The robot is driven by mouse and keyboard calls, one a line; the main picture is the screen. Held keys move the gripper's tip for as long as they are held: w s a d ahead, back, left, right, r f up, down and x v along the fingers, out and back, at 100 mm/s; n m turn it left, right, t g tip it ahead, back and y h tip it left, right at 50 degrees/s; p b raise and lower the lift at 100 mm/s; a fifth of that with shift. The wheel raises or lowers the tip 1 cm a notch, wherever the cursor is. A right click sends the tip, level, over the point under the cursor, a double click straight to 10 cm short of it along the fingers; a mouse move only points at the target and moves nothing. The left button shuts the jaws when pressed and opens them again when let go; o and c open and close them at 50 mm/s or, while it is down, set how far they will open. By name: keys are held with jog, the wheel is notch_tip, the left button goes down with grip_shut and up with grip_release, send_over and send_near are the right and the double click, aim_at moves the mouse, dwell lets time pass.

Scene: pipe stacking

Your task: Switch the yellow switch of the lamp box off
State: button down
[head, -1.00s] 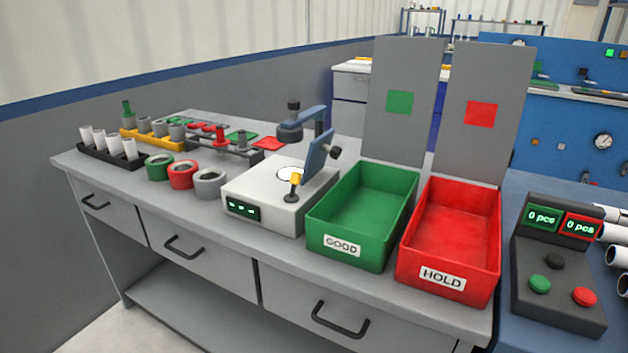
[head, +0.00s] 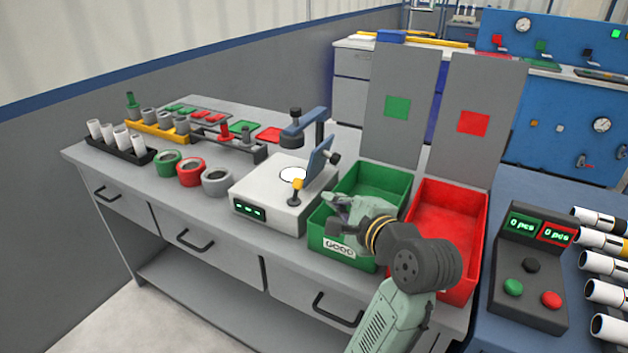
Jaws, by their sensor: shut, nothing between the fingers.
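The lamp box (head: 252,192) is a white box with a bright round disc (head: 291,174) on top and a green-lit display on its front. The yellow switch (head: 297,184) stands up on the box's top near its front right, with a yellow part above a black base. My gripper (head: 329,200) is shut and empty, above the green GOOD bin (head: 321,240). It points left towards the lamp box, just right of the yellow switch. It seems apart from the switch, though the depth between them is hard to judge.
The red bin (head: 462,195) is behind my arm. Three rings, the nearest grey (head: 216,181), stand to the left. A button console (head: 530,270) is at right.

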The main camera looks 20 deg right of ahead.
aim_at(308, 182)
jog(key=shift+d+f, duration=0.1)
jog(key=p+x, duration=0.1)
jog(key=x, duration=0.9)
dwell(0.6)
